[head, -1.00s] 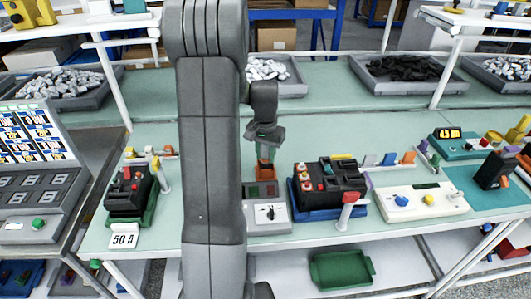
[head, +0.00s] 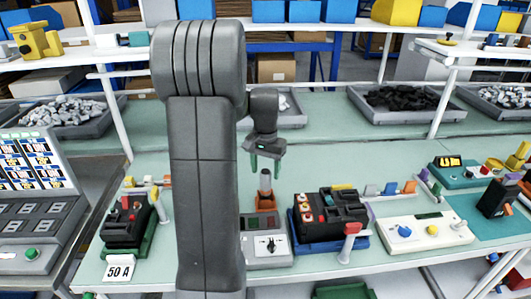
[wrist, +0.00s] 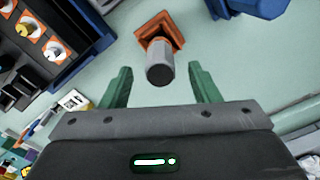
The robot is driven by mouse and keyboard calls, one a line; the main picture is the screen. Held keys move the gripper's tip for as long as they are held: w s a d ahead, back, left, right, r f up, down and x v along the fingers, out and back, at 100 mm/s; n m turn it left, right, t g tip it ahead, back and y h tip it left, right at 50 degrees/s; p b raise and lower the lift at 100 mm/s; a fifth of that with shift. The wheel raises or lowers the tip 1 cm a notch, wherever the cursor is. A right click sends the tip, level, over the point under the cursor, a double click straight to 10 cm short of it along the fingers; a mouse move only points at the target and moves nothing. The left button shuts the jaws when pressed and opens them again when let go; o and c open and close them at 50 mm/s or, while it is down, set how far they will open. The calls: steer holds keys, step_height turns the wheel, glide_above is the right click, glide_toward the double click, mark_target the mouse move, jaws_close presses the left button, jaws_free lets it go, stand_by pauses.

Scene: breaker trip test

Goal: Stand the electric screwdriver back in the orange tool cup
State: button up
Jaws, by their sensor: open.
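The electric screwdriver, a grey cylinder with a dark end (wrist: 160,73), stands in the orange tool cup (wrist: 158,28) in the wrist view. In the head view the screwdriver (head: 265,183) rises about upright from the orange cup (head: 266,203) on the bench, behind a grey meter box. My gripper (head: 266,170) is above it, with its green fingers apart and empty. In the wrist view the screwdriver's end shows beyond the gap between the fingers, and neither finger appears to touch it. The screwdriver's lower end is hidden in the cup.
The grey meter box (head: 265,243) stands in front of the cup. A black breaker in a blue holder (head: 328,246) is to the right, with a red-topped lever (head: 348,240). Another black breaker (head: 124,223) is at the left. Bare bench lies behind the cup.

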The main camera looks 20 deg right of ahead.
mark_target(265, 182)
step_height(265, 182, up, 7)
steer(key=shift+r, duration=0.1)
stand_by(0.6)
step_height(265, 182, down, 14)
steer(key=shift+r+p, duration=0.15)
steer(key=shift+p, duration=0.3)
steer(key=shift+r, duration=0.35)
steer(key=shift+a, duration=0.1)
